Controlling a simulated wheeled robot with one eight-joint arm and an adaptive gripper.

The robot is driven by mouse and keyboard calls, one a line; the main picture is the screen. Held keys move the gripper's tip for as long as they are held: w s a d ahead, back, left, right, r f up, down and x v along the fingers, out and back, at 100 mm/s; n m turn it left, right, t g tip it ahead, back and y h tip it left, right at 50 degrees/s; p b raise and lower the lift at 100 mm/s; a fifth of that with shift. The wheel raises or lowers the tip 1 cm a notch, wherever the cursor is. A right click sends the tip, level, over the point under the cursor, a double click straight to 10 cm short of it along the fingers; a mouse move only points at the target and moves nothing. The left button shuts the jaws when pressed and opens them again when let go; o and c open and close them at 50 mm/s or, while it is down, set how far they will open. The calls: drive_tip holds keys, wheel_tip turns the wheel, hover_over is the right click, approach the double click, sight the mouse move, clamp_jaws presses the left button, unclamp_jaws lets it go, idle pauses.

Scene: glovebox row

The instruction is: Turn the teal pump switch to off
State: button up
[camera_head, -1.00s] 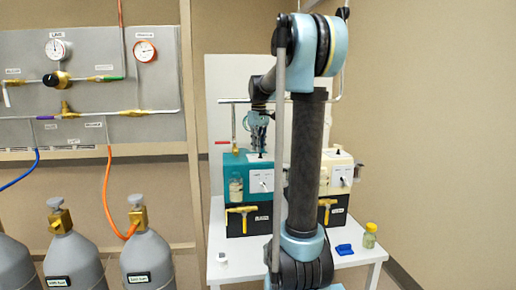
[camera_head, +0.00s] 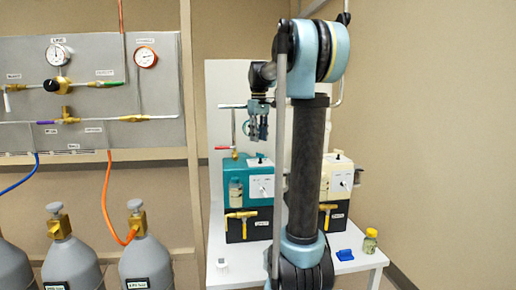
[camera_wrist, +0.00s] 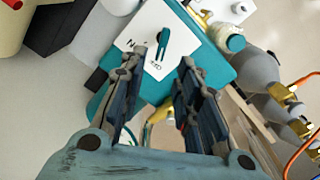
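The teal pump (camera_head: 236,171) stands on the white table on top of a black base. In the wrist view the plate (camera_wrist: 148,30) carries a teal lever switch (camera_wrist: 163,43) beside dark lettering, only partly readable. My gripper (camera_head: 258,134) hangs above the pump in the head view, fingers pointing down and empty. In the wrist view my gripper (camera_wrist: 161,62) has its two fingers spread apart, with the switch showing between and beyond the tips. No contact with the switch shows.
A cream pump (camera_head: 338,176) stands to the right, partly behind my arm. A blue item (camera_head: 345,255) and a yellow-lidded jar (camera_head: 370,241) lie at the table's right. Gas cylinders (camera_head: 148,260) and hoses stand at left.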

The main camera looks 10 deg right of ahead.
drive_tip(key=shift+r, duration=2.5)
drive_tip(key=s+d+f+m+t, duration=0.1)
drive_tip(key=s+f+m, duration=0.5)
drive_tip(key=s+f, duration=2.7)
drive_tip(key=s+t, duration=0.1)
drive_tip(key=s, duration=0.1)
drive_tip(key=shift+s+d+f, duration=0.35)
drive_tip(key=shift+s+f, duration=0.05)
drive_tip(key=shift+w+f, duration=0.2)
drive_tip(key=shift+w, duration=0.3)
